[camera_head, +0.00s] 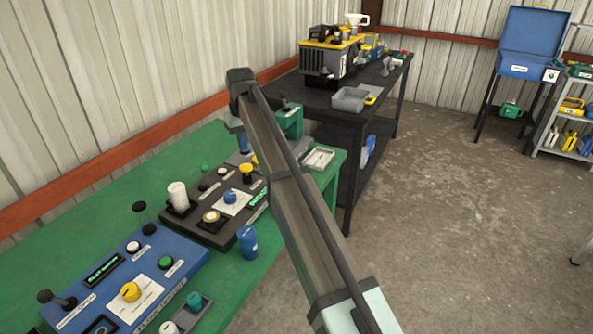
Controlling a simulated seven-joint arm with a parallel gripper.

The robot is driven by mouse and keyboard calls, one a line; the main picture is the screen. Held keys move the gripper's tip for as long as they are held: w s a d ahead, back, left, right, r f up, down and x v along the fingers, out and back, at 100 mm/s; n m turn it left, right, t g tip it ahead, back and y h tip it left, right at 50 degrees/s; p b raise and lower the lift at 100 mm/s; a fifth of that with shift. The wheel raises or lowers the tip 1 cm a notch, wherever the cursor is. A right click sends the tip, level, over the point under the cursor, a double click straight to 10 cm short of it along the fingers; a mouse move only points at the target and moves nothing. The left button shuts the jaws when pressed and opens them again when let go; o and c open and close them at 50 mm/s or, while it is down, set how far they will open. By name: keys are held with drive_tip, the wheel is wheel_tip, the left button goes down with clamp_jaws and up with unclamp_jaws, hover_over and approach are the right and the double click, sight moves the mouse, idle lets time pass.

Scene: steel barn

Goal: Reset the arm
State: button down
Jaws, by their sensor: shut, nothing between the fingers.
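My arm reaches from the bottom right up over the green table (95,205). Its dark joint shows at the upper left end of the long link, above the table's back part.
On the table are a blue control box (125,275), a black control panel (215,205), a blue cup (247,242) and a white tray (318,158). A black workbench (345,110) with a yellow-black machine (330,58) stands behind.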

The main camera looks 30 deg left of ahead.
drive_tip(key=shift+d, duration=0.1)
